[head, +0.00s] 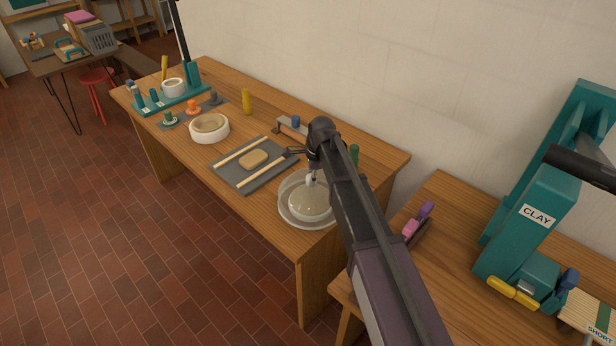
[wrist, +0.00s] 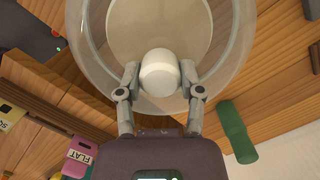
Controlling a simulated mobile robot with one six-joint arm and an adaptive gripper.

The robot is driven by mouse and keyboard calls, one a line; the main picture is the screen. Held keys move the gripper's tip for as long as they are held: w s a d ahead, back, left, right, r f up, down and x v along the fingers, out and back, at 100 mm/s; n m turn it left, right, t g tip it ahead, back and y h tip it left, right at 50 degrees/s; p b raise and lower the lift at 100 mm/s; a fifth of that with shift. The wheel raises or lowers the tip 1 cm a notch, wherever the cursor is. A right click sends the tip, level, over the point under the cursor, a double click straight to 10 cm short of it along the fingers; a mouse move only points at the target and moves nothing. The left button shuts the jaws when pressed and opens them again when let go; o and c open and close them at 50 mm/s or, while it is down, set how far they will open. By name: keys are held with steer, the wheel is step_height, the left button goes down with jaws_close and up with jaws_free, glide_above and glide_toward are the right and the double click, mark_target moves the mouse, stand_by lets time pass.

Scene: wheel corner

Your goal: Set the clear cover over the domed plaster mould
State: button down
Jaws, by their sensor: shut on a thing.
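The clear cover (head: 283,208) is a see-through round shell with a white knob on top, near the front right end of the long wooden bench. It also fills the top of the wrist view (wrist: 244,45). My gripper (head: 312,178) is shut on the white knob (wrist: 159,73), one finger on each side. A cream domed mould (head: 308,205) shows through the cover, and its pale round shape (wrist: 125,30) looks roughly centred under it in the wrist view. I cannot tell whether the cover's rim touches the bench or hangs slightly above it.
A grey board (head: 235,175) with two sticks and a tan slab lies left of the cover. A white ring-shaped mould (head: 209,138) stands farther left. A green cylinder (wrist: 237,131) stands close by.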

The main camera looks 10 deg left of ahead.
steer(key=shift+f, duration=0.4)
steer(key=shift+c, duration=0.8)
jaws_free()
steer(key=shift+r, duration=0.15)
